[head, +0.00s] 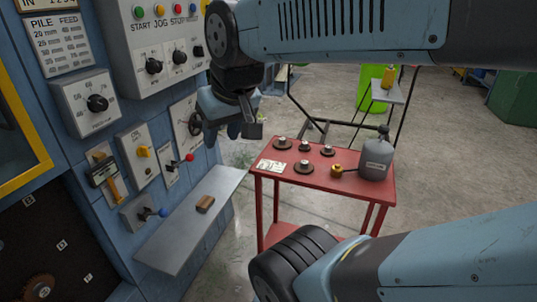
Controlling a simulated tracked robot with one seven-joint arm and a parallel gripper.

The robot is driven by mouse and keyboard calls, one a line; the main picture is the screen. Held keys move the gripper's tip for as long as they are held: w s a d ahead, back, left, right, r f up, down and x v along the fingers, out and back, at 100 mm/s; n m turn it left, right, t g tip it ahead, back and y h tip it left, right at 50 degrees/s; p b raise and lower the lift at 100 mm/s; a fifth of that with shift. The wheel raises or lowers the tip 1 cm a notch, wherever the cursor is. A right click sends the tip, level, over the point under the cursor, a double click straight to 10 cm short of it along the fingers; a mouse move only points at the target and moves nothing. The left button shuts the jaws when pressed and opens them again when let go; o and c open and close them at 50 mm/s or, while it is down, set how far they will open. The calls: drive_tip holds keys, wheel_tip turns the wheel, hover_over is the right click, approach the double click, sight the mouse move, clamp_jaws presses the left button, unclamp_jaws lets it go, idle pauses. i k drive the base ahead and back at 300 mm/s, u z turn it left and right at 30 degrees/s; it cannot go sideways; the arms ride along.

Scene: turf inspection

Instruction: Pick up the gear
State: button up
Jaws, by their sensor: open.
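Several dark round gear-like parts with pale raised hubs lie flat on the red table in the head view: one at the back left (282,143), one at the back middle (305,147), one at the back right (327,151) and a larger one in front (303,167). I cannot tell which one the task means. My gripper (254,124) is open and empty. It hangs in the air in front of the blue machine, up and left of the gears in the picture, apart from them. My arm partly hides its fingers.
The red table (266,184) also bears a grey canister (376,160), a small brass piece (337,171) and a paper label (271,166). A blue control machine (60,120) with knobs and levers stands left. Its grey shelf (185,240) holds a brown block (205,204).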

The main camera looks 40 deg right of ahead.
sight(304, 167)
drive_tip(key=u, duration=0.55)
drive_tip(key=i, duration=0.2)
drive_tip(key=z, duration=2.4)
drive_tip(key=i, duration=0.5)
drive_tip(key=u, duration=0.2)
drive_tip(key=k, duration=0.5)
drive_tip(key=z, duration=0.2)
